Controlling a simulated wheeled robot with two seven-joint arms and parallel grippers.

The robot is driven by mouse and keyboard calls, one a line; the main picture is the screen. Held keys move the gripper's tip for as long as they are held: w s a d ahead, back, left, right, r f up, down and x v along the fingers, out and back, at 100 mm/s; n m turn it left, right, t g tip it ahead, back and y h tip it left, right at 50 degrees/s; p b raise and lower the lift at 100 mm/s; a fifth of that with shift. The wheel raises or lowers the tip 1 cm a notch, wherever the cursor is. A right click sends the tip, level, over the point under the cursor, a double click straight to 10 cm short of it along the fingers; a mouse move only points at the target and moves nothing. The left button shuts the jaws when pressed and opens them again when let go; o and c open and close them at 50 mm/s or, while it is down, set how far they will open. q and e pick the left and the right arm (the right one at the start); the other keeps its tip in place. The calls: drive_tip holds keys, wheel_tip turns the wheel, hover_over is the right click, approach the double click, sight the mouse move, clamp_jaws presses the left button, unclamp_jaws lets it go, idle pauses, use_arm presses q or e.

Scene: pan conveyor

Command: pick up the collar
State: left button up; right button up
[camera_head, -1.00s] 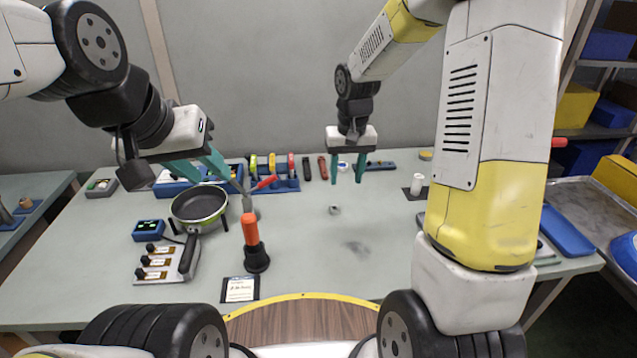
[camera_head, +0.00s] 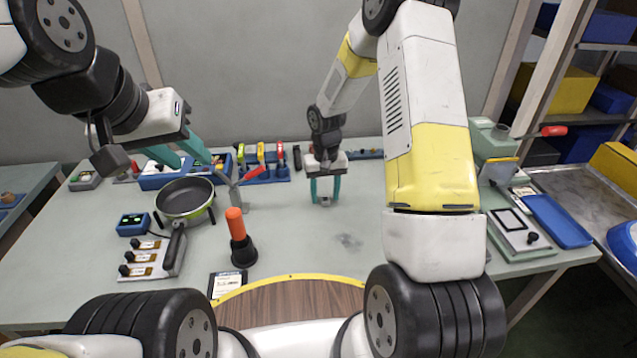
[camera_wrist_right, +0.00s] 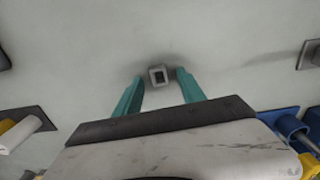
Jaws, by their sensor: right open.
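The collar (camera_head: 325,201) is a small grey piece on the table, low between the fingertips of my right gripper (camera_head: 325,199). In the right wrist view the collar (camera_wrist_right: 159,76) shows as a small square ring with a dark opening. It lies between the teal tips of the right gripper (camera_wrist_right: 160,77), with a gap on each side. The right gripper is open and points down. My left gripper (camera_head: 197,164) is above the table near the pan, its teal fingers apart and nothing seen between them.
A black pan (camera_head: 186,198) stands left on the table. An orange-handled tool (camera_head: 237,226) stands upright at front centre. Blue racks line the back. The table around the collar is clear.

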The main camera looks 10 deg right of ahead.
clamp_jaws()
idle(0.4)
